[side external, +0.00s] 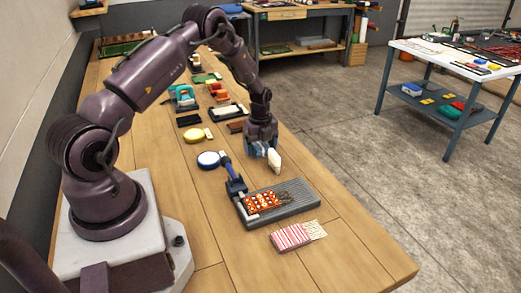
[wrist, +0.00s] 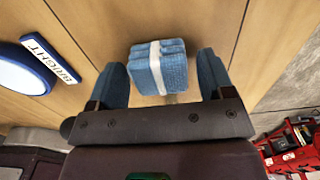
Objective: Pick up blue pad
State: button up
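The blue pad (wrist: 174,72) is a folded blue stack with a white band around its middle. It shows in the wrist view at the top centre, between and slightly beyond the fingertips. My gripper (wrist: 161,75) is open, with a blue-grey finger on either side of the pad and a small gap on the right. I cannot tell whether the left finger touches it. In the side external view my gripper (side external: 261,152) is low over the table; I cannot clearly make out the pad there. A small cream piece (side external: 275,161) shows by the fingertips.
A round white disc with a blue rim (side external: 208,159) lies left of my gripper, with a "BRIGHT" label (wrist: 50,58) beside it. A striped pink cloth (side external: 290,237) lies nearer. Table is clear to the right.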

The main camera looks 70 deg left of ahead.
jog(key=c, duration=0.7)
jog(key=shift+c, duration=0.2)
jog(key=shift+r, duration=0.1)
jog(key=shift+r, duration=0.55)
jog(key=s+d+r, duration=0.7)
jog(key=s+r, duration=0.4)
jog(key=shift+s+d+r, duration=0.35)
jog(key=shift+d, duration=0.05)
